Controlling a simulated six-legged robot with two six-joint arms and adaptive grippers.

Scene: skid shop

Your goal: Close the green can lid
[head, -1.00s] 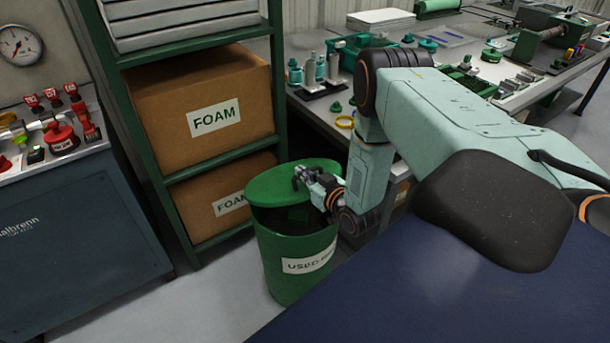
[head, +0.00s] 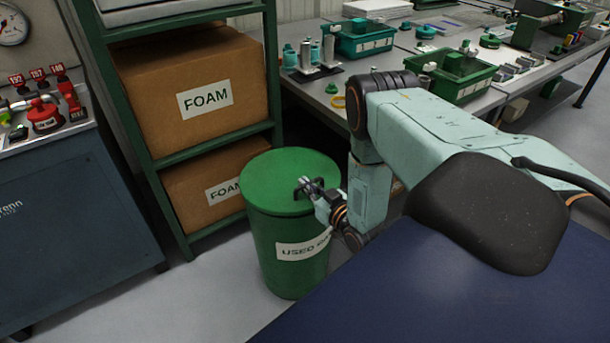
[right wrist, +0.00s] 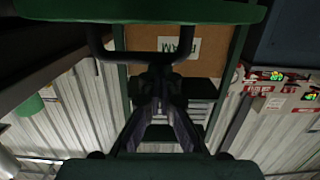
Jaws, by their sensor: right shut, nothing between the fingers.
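The green can (head: 285,255) with a white "USED" label stands on the floor; the rest of the label is hidden by my right arm. Its round green lid (head: 285,172) lies flat across the top, and I see no gap along the visible rim. My right gripper (head: 304,187) is shut and empty at the lid's front right edge, with its fingertips over the lid; contact is hard to tell. In the right wrist view its closed fingers (right wrist: 156,88) show in the middle, below a dark bracket-like bar and a green edge. My left gripper is out of view.
A green shelf with FOAM boxes (head: 190,92) stands close behind the can. A dark cabinet (head: 75,225) is at left. A workbench with green bins (head: 455,78) stands behind my right arm. Clear floor lies between cabinet and can.

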